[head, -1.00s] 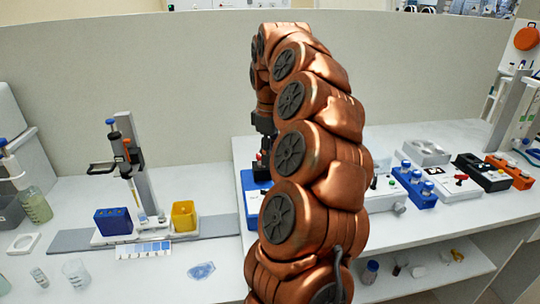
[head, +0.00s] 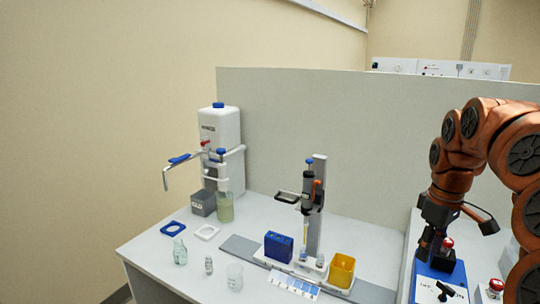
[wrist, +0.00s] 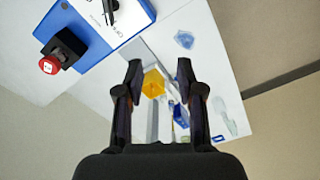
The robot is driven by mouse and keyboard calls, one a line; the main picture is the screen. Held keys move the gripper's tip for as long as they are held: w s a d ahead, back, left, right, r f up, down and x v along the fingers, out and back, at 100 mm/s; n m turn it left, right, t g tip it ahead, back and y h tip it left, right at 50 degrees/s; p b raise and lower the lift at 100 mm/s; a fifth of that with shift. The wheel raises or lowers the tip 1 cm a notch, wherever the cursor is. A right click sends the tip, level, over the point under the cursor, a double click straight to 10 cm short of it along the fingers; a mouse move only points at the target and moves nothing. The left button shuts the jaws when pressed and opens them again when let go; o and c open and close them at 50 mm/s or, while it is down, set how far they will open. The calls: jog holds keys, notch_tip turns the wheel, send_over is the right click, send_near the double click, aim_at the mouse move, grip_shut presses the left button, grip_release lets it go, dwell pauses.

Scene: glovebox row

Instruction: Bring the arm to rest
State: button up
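My arm (head: 500,140) is folded at the right edge of the head view, in copper-coloured links. It bends over with my gripper (head: 432,240) hanging down near a blue box (head: 440,268) with a red button. In the wrist view my gripper (wrist: 159,75) has its two dark fingers well apart, with nothing between them. The yellow bin (wrist: 153,83) shows beyond the gap, lower down on the bench. Contact between the gripper and the box cannot be told from the head view; in the wrist view they are apart.
The bench (head: 145,250) carries a white canister (head: 220,130), a beaker of liquid (head: 225,208), a pipette stand (head: 316,225), a blue block (head: 279,246), the yellow bin (head: 341,270) and small glassware. A grey partition (head: 360,120) stands behind. The bench's left front corner is clear.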

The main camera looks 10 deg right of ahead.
jog(key=s+a+f, duration=0.2)
jog(key=s+a, duration=0.3)
jog(key=a, duration=0.4)
jog(key=s+a+f, duration=0.2)
jog(key=s+a, duration=0.3)
jog(key=a, duration=0.4)
jog(key=s+a+f+m+g, duration=0.1)
jog(key=s+a+f+m, duration=0.1)
jog(key=s, duration=0.5)
jog(key=s+a+f+m+g, duration=0.1)
jog(key=s+a+f+m, duration=0.1)
jog(key=s+a+f, duration=0.2)
jog(key=s+f, duration=0.1)
jog(key=s, duration=0.2)
jog(key=shift+f, duration=0.2)
jog(key=shift+d+m, duration=0.1)
jog(key=shift+m, duration=0.2)
